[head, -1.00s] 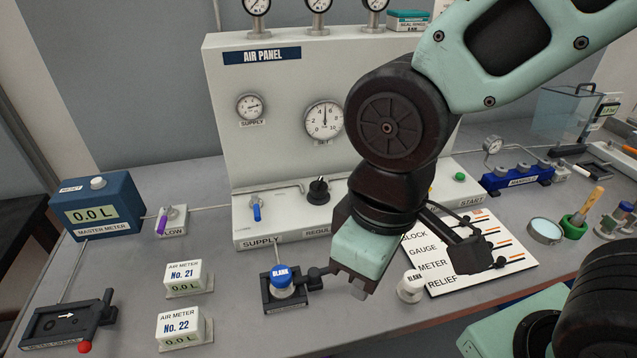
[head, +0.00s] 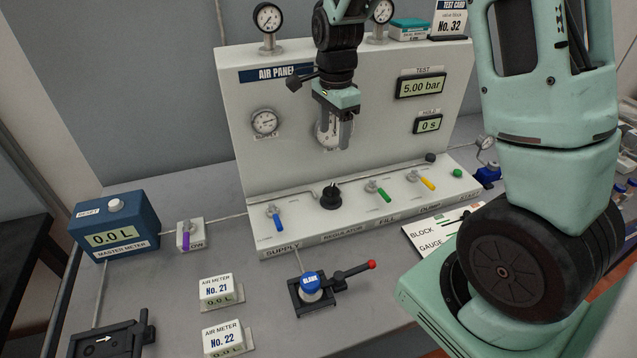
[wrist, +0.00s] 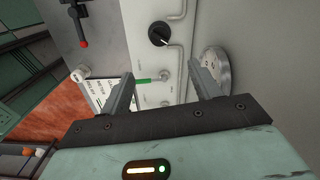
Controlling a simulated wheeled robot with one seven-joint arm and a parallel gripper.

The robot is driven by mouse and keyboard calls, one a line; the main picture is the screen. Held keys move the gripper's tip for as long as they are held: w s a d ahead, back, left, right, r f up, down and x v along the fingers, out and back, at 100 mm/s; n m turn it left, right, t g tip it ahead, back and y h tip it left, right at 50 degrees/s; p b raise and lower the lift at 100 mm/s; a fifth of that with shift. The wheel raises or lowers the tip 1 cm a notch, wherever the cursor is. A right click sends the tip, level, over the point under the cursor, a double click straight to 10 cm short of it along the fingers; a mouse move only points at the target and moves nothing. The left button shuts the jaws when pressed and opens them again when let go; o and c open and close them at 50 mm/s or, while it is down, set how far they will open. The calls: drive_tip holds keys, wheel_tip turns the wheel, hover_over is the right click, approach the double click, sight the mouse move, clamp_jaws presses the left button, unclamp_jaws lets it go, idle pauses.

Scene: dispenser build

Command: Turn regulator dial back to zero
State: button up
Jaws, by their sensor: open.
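The black regulator dial (head: 331,196) sits on the sloped base of the air panel, behind the REGULATOR label. It also shows in the wrist view (wrist: 159,34), with a pale pointer mark. My gripper (head: 336,140) is open and empty, pointing down above the dial and in front of the set gauge. In the wrist view my gripper (wrist: 162,88) has its two fingers spread apart, with the dial beyond them. The set gauge (wrist: 216,72) is beside one finger there. In the head view the fingers partly hide this gauge, so its reading cannot be told.
Beside the dial are the blue supply lever (head: 276,217), green fill lever (head: 383,194) and yellow dump lever (head: 427,183). The test display (head: 420,86) reads 5.00 bar. A blue-capped blank (head: 311,285) sits in a black clamp with a red-tipped handle.

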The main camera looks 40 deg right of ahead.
sight(331, 188)
wheel_tip(331, 188, down, 17)
drive_tip(key=p, duration=0.4)
drive_tip(key=c, duration=1)
